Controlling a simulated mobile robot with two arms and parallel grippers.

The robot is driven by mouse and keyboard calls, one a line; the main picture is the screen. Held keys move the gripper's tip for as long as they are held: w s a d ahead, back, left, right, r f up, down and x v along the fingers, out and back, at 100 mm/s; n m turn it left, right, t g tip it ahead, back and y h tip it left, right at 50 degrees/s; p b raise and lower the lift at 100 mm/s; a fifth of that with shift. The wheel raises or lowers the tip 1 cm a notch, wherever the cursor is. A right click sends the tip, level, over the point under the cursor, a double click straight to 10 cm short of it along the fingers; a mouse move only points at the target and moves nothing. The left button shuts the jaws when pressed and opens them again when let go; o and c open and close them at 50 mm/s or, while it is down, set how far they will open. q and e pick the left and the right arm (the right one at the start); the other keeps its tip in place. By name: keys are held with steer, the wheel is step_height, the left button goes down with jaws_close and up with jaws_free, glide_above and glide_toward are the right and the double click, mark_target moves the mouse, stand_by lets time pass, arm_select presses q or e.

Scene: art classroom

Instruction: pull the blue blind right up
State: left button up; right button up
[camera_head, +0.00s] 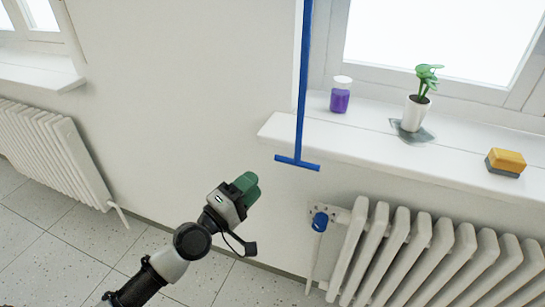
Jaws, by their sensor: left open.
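A blue pull cord or rod (303,90) hangs down in front of the left end of the window sill. It ends in a blue crossbar handle (297,162). The blind itself is not in view. My left gripper (246,188) is below and to the left of the crossbar, apart from it. Its green fingers point up and to the right, and nothing is seen in them. My right gripper is not in view.
The white sill (360,143) holds a purple jar (340,98), a potted plant (415,110) and a yellow sponge (506,161). A white radiator (430,260) with a blue valve knob (320,221) stands below. Another radiator (50,150) is at left. The wall between is bare.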

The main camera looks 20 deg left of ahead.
mark_target(284, 157)
arm_select(q)
steer(key=p+x, duration=0.1)
steer(key=x, duration=0.4)
steer(key=p+x, duration=0.1)
steer(key=x, duration=0.5)
steer(key=shift+d+f, duration=0.2)
jaws_close()
